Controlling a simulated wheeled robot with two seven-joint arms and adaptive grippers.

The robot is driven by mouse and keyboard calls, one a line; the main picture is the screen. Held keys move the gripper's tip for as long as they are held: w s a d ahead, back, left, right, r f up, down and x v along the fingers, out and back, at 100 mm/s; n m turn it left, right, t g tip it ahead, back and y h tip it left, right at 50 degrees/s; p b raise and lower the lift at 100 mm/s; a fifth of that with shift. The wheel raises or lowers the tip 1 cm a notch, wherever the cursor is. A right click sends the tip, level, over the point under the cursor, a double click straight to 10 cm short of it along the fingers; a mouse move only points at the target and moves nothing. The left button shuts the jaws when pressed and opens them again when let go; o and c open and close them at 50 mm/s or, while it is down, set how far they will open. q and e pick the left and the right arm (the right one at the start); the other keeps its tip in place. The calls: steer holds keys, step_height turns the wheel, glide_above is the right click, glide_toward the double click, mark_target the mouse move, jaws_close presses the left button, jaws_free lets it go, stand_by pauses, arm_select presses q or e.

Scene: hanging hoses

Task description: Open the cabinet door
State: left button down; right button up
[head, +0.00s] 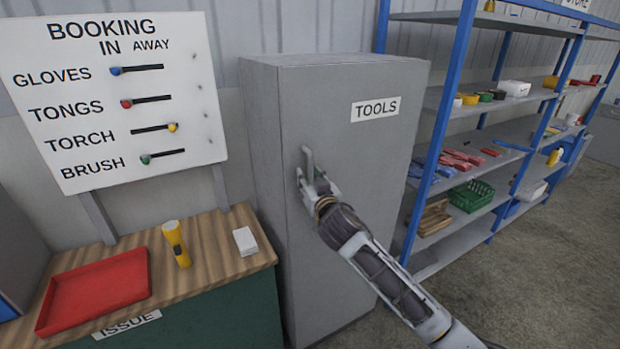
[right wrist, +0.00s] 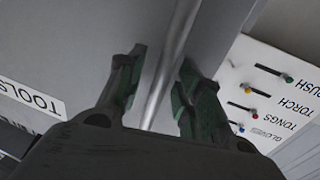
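The grey cabinet (head: 345,85) with a "TOOLS" label stands in the middle of the head view. Its front door (head: 365,160) looks shut. An upright bar handle (head: 307,158) is near the door's left edge. My right gripper (head: 309,176) is at this handle. In the right wrist view, the handle (right wrist: 180,35) runs between the two dark green finger pads of my right gripper (right wrist: 160,85). The fingers are apart on either side of the bar, with a visible gap on the left one's side. My left gripper is not in view.
A wooden-topped bench (head: 205,255) at left holds a red tray (head: 95,290), a yellow torch (head: 176,243) and a white block (head: 245,241). A booking board (head: 115,95) stands behind it. Blue-framed shelves (head: 455,80) stand right of the cabinet. The floor (head: 560,270) at right is clear.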

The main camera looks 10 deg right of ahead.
jaws_close()
stand_by(0.6)
